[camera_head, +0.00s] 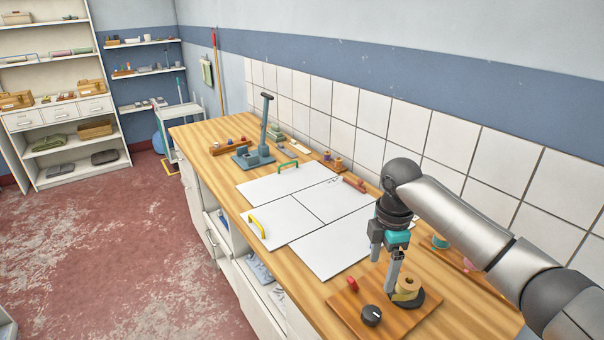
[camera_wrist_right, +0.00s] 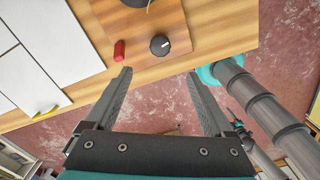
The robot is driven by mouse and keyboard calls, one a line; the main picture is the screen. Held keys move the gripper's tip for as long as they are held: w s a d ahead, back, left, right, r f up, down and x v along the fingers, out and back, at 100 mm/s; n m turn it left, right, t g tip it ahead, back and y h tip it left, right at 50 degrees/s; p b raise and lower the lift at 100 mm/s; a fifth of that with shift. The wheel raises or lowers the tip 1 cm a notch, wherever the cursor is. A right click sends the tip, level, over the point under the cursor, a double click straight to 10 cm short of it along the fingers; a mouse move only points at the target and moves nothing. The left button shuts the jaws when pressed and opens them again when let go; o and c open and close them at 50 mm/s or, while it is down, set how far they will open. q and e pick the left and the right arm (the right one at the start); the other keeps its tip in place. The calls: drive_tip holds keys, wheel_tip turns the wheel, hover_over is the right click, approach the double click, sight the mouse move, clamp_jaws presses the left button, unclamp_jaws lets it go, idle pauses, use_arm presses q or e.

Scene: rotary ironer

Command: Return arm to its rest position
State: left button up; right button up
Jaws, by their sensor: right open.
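My right arm (camera_head: 455,215) reaches in from the right over the bench. Its gripper (camera_head: 389,278) points down, open, and nothing shows between its fingers. In the right wrist view the gripper (camera_wrist_right: 158,77) is apart from the knob (camera_wrist_right: 159,45) and red handle (camera_wrist_right: 119,50). My left gripper is not in the head view; a small dark and teal part at the wrist view's right is too small to tell.
White panels (camera_head: 335,248) lie mid-bench, with a yellow handle (camera_head: 257,227) and a green handle (camera_head: 287,167). A blue-grey lever tool (camera_head: 266,125) stands upright at the far end. The tiled wall (camera_head: 415,125) runs behind. Open red floor (camera_head: 130,260) is at left.

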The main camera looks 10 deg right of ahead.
drive_tip(key=s+a+f+m+t+y, duration=0.2)
drive_tip(key=s+a+f+m, duration=0.3)
drive_tip(key=s+a+f, duration=0.65)
drive_tip(key=s+r+m+t+h, duration=0.2)
drive_tip(key=s+r+m, duration=0.2)
drive_tip(key=s+m, duration=0.75)
drive_tip(key=s+f+n+g+b, duration=0.3)
drive_tip(key=f+b, duration=0.5)
drive_tip(key=f, duration=2.2)
drive_tip(key=s+d+f+m+b, duration=0.1)
drive_tip(key=s+d+f+b, duration=0.2)
drive_tip(key=s+f+b, duration=0.5)
drive_tip(key=s+f, duration=0.8)
drive_tip(key=f, duration=0.6)
drive_tip(key=shift+s+d+f, duration=0.15)
drive_tip(key=shift+s+d, duration=0.05)
